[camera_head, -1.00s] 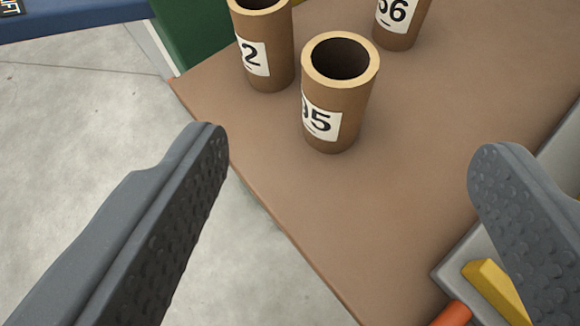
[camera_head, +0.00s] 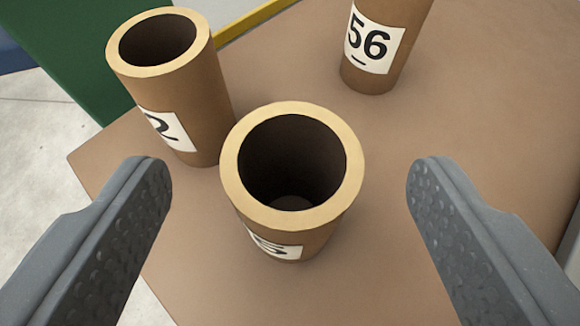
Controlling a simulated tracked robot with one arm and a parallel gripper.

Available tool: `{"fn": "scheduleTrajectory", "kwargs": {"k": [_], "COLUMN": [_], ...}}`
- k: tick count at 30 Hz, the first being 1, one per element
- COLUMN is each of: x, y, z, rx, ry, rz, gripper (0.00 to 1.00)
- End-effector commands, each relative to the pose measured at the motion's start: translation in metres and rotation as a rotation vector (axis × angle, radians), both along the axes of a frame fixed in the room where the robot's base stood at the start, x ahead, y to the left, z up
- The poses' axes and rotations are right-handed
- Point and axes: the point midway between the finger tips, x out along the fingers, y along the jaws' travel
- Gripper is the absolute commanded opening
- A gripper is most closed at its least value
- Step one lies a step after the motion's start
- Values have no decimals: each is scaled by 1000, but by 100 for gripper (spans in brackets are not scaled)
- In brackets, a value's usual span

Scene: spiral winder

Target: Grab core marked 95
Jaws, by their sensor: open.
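The core marked 95 (camera_head: 250,215) is a brown cardboard tube with a pale rim, standing upright on the brown table. Its white label faces me at the lower front and only part of the "5" shows now. My gripper (camera_head: 290,172) is open, with one grey textured finger on each side of this core. Neither finger touches it, and gaps of bare table show on both sides.
A core with a label ending in 2 (camera_head: 207,110) stands close behind on the left, near the left finger. A core marked 56 (camera_head: 372,75) stands farther back right. The brown table (camera_head: 480,130) is clear on the right. A green panel (camera_head: 60,50) is at upper left.

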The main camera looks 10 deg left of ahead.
Motion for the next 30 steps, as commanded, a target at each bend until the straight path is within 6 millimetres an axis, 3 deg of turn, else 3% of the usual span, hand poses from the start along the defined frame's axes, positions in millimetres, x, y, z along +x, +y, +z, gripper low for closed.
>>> {"fn": "scheduleTrajectory", "kwargs": {"k": [8, 16, 21, 30], "x": [29, 32, 31, 31], "y": [3, 3, 3, 3], "z": [-21, -22, -22, -21], "rx": [0, 0, 0, 1], "ry": [1, 2, 2, 1], "rz": [-1, -3, -3, -3], "gripper": [71, 71, 23, 22]}}
